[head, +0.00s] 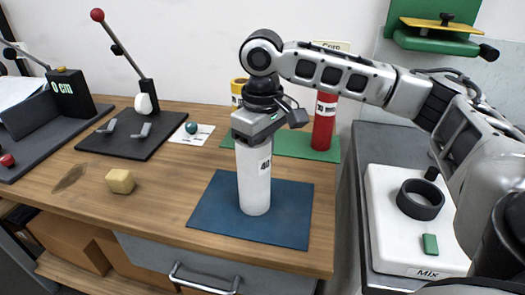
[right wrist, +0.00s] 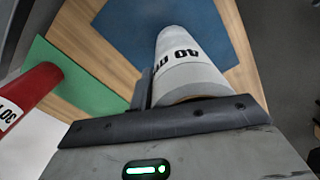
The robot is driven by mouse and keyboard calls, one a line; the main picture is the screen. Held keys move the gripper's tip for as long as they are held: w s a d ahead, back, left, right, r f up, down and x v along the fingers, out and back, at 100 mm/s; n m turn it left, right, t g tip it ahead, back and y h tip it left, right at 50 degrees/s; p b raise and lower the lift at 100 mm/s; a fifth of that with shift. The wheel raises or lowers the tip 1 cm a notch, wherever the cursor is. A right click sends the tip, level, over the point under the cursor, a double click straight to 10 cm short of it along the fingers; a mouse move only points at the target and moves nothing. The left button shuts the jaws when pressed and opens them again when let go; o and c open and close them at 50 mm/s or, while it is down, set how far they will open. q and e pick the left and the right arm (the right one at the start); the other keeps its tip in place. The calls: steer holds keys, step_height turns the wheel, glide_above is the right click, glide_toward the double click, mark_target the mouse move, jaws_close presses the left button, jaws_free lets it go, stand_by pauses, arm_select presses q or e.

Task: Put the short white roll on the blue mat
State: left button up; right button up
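The white roll (head: 254,178), with a black-and-white label, is upright over the blue mat (head: 290,225). Its lower end appears to rest near the mat's middle, with no gap visible. My right gripper (head: 262,132) points down at the roll's top end and is shut on it. In the right wrist view the roll (right wrist: 184,60) runs away from the gripper towards the blue mat (right wrist: 125,18). One finger (right wrist: 141,90) lies against the roll's side there; the other finger is hidden. My left gripper is not in view.
A red roll (head: 324,122) and a yellow roll (head: 238,92) stand on the green mat (head: 290,145) behind. A yellowish block (head: 120,181) lies left on the wooden table. A white device marked Mix (head: 385,240) is at the right. A lever stand (head: 125,135) is at the back left.

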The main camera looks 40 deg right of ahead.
steer(key=shift+o, duration=0.9)
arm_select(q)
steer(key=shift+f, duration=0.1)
arm_select(e)
steer(key=shift+r, duration=0.25)
step_height(320, 180, up, 11)
steer(key=shift+p, duration=0.85)
steer(key=shift+r, duration=0.4)
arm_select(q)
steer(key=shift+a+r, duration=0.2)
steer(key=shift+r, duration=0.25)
